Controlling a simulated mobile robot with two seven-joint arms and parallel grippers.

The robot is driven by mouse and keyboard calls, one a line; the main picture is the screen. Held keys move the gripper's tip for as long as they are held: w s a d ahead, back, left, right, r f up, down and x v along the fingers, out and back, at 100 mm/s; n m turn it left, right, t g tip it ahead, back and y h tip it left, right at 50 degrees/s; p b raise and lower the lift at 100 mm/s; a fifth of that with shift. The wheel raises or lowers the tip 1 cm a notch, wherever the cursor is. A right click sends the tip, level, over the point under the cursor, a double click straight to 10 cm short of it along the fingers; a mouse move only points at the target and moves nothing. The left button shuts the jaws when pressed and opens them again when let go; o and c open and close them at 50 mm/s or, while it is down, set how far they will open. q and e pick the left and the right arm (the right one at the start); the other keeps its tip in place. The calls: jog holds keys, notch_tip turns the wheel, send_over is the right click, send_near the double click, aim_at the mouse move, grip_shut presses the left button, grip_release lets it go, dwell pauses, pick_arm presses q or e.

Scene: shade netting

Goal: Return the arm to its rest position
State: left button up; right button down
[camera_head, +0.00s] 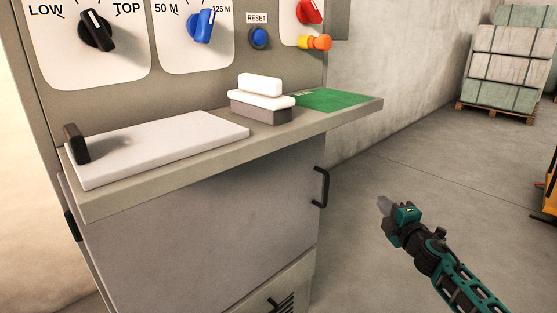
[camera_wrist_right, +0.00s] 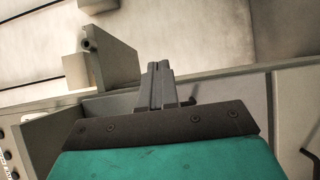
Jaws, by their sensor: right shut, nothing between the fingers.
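My right gripper (camera_head: 384,204) is in the head view at the lower right, over the open floor to the right of the grey cabinet (camera_head: 190,220). Its green and black arm comes in from the lower right corner. It stands apart from the cabinet and its black handle (camera_head: 320,187). In the right wrist view the two grey fingers (camera_wrist_right: 158,85) lie together, with nothing between them. My left gripper is not in the head view.
The panel carries a black knob (camera_head: 97,30), a blue knob (camera_head: 203,27), a blue reset button (camera_head: 259,38) and a red knob (camera_head: 309,11). A white board (camera_head: 160,146), white blocks (camera_head: 261,93) and a green mat (camera_head: 335,99) lie on the shelf. Stacked pallets (camera_head: 510,60) stand behind.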

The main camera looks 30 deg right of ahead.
jog(key=s+a+f+m+g+y, duration=0.1)
jog(key=s+a+f+m, duration=0.3)
jog(key=a, duration=0.5)
jog(key=s+a+f+m+g+y, duration=0.2)
jog(key=a+f, duration=0.5)
jog(key=a, duration=0.2)
jog(key=s+a+f+m+g+y, duration=0.1)
jog(key=s+a+m+g+y, duration=0.3)
jog(key=a, duration=0.6)
jog(key=s+a+f+m+t, duration=0.1)
jog(key=s+a+m, duration=0.1)
jog(key=s+a, duration=0.6)
pick_arm(q)
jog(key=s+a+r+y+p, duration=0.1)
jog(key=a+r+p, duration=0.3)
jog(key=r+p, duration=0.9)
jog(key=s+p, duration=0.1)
jog(key=p, duration=0.6)
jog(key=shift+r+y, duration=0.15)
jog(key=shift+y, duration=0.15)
pick_arm(e)
notch_tip(320, 180, up, 14)
jog(key=s, duration=0.2)
jog(key=shift+d, duration=0.2)
jog(key=shift+s+f, duration=0.1)
jog(key=shift+f, duration=0.1)
jog(key=shift+m, duration=0.3)
